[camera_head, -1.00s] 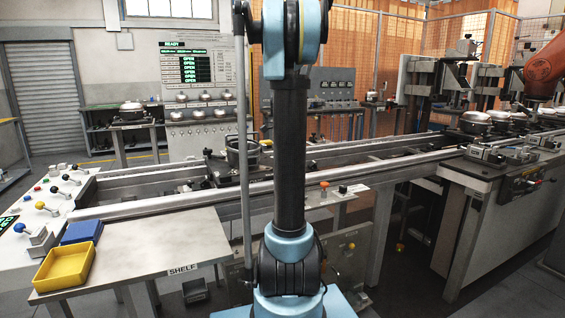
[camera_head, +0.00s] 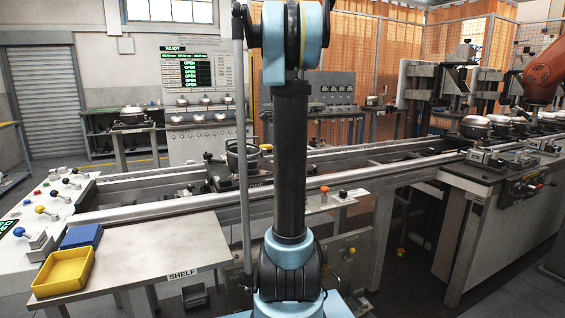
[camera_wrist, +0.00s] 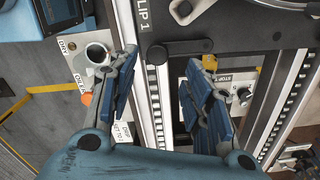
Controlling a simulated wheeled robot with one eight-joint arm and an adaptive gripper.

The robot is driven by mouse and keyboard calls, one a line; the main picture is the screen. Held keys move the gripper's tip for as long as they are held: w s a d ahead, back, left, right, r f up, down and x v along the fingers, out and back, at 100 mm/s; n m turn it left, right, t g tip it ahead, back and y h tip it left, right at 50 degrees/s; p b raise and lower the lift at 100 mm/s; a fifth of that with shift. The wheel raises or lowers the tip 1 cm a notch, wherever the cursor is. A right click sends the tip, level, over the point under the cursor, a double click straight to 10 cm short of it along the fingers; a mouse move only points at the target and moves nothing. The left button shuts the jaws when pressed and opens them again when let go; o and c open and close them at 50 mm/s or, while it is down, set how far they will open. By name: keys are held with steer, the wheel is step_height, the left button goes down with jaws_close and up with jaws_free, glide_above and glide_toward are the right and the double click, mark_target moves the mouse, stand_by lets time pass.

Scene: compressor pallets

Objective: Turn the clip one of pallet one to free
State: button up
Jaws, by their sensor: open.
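The label CLIP 1 (camera_wrist: 143,12) shows at the top of the wrist view, on a dark plate. Beside it a dark bar with a round pivot (camera_wrist: 157,55) runs to the right; I cannot tell if this bar is the clip itself. A grey pallet plate (camera_wrist: 240,22) lies to the right of the label. My gripper (camera_wrist: 157,68) is open, its two blue-padded fingers apart below the bar, with nothing held between them. In the head view a pallet with a dark round frame (camera_head: 236,158) sits on the conveyor, partly hidden by my arm.
Conveyor rails (camera_wrist: 160,98) run between and beyond my fingers. A STOP panel (camera_wrist: 238,98) with a yellow block is on the right. A yellow bin (camera_head: 63,272) sits on the shelf.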

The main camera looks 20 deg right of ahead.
steer(key=shift+r, duration=2.8)
steer(key=s+a+f+n, duration=0.5)
steer(key=s+f+n, duration=0.2)
steer(key=s, duration=0.4)
steer(key=s+a+f+n+t, duration=0.1)
steer(key=s+a+f+n, duration=0.4)
steer(key=s+f, duration=0.5)
steer(key=s+a+f+n+t, duration=0.1)
steer(key=s+a+f+n, duration=0.3)
steer(key=s+f+n, duration=0.4)
steer(key=s+f, duration=0.1)
steer(key=s, duration=0.3)
steer(key=shift+s+a+n, duration=0.3)
steer(key=shift+s+a, duration=0.05)
steer(key=shift+a, duration=0.05)
